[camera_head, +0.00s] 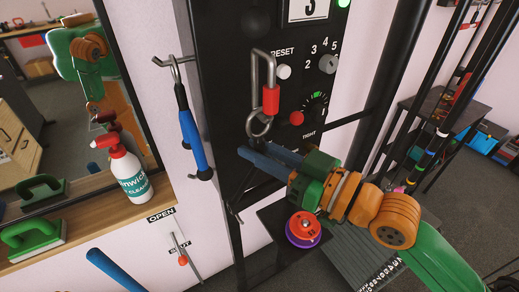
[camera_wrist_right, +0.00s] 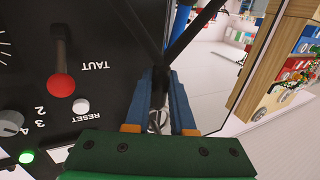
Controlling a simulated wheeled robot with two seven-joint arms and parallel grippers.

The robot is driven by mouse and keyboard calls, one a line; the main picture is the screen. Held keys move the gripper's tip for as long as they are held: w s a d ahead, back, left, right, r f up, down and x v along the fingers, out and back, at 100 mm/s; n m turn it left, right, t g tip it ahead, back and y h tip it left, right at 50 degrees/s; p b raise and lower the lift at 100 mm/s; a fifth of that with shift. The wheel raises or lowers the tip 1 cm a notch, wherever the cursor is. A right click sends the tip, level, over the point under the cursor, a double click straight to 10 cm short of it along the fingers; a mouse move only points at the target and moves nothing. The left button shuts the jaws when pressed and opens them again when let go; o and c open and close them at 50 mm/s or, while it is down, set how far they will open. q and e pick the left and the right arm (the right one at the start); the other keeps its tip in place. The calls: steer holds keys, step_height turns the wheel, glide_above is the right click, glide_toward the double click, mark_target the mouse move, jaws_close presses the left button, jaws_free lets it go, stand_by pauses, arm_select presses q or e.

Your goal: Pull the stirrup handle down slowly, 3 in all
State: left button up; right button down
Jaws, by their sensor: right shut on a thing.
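The stirrup handle (camera_head: 239,190) is a black triangular frame hanging against the front of a black machine post. My right gripper (camera_head: 262,153), with blue fingers, is shut on its upper part. The wrist view is upside down; there the stirrup's black bars (camera_wrist_right: 188,38) spread out beyond the fingertips (camera_wrist_right: 166,76). A metal clip with a red sleeve (camera_head: 271,98) and a ring hangs just above the fingers. Bright metal shows between the fingers in the wrist view. The fingers hide the exact grip. A counter (camera_head: 309,8), cut by the top edge, shows a partly visible digit, apparently 3.
The post carries a white RESET button (camera_head: 283,72), a numbered knob (camera_head: 328,64), a red-ended lever (camera_head: 296,118) and a lit green lamp (camera_head: 343,3). A spray bottle (camera_head: 127,172) and green brush (camera_head: 33,238) stand by a mirror.

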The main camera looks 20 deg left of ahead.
steer(key=c, duration=0.7)
jaws_free()
